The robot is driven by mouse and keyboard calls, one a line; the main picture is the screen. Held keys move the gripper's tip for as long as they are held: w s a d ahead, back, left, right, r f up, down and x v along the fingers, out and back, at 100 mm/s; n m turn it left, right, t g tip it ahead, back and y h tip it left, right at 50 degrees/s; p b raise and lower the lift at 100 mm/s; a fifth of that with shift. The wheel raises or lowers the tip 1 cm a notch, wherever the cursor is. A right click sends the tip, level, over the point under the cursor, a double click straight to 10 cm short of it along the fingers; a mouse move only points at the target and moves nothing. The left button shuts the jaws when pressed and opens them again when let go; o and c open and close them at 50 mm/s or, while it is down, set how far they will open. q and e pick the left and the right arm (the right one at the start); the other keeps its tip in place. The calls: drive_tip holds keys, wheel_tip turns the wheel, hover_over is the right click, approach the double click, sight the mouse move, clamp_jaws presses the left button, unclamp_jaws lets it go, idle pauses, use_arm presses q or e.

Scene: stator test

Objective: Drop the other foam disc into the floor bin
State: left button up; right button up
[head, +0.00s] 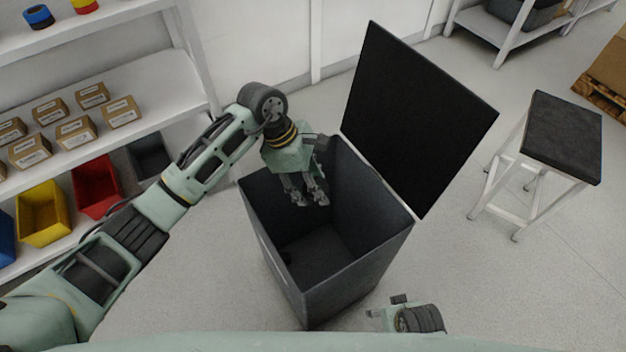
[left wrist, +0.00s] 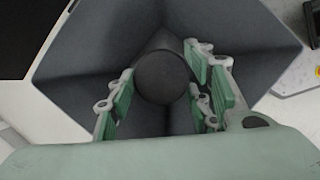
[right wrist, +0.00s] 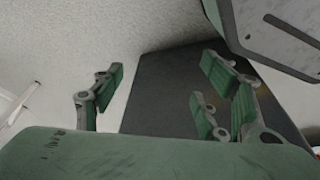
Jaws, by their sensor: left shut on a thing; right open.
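The floor bin (head: 335,240) is a tall dark grey box standing open, with its black lid (head: 415,120) raised at the back right. My left gripper (head: 313,195) is over the bin's opening, pointing down. In the left wrist view a round dark foam disc (left wrist: 162,77) sits between the fingers of my left gripper (left wrist: 165,95), which is shut on it; the bin's inner walls lie beyond. In the head view the disc is hard to pick out against the dark interior. A small dark patch (head: 287,257) shows low inside the bin. My right gripper (right wrist: 162,95) is open and empty.
Shelves at the left hold small cardboard boxes (head: 75,130) and coloured bins, including a red one (head: 97,187) and a yellow one (head: 43,213). A dark-topped stool (head: 562,137) stands at the right. The floor between bin and stool is clear.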

use_arm(q)
wheel_tip(320, 180, down, 3)
drive_tip(key=shift+r+b, duration=0.2)
drive_tip(key=shift+b, duration=0.45)
drive_tip(key=shift+f, duration=0.3)
use_arm(e)
wheel_tip(320, 180, up, 6)
drive_tip(key=w, duration=0.1)
drive_tip(key=shift+w+r, duration=0.15)
drive_tip(key=shift+w, duration=0.25)
drive_tip(key=shift+a, duration=0.1)
use_arm(q)
drive_tip(key=o, duration=0.9)
drive_tip(key=v, duration=1.2)
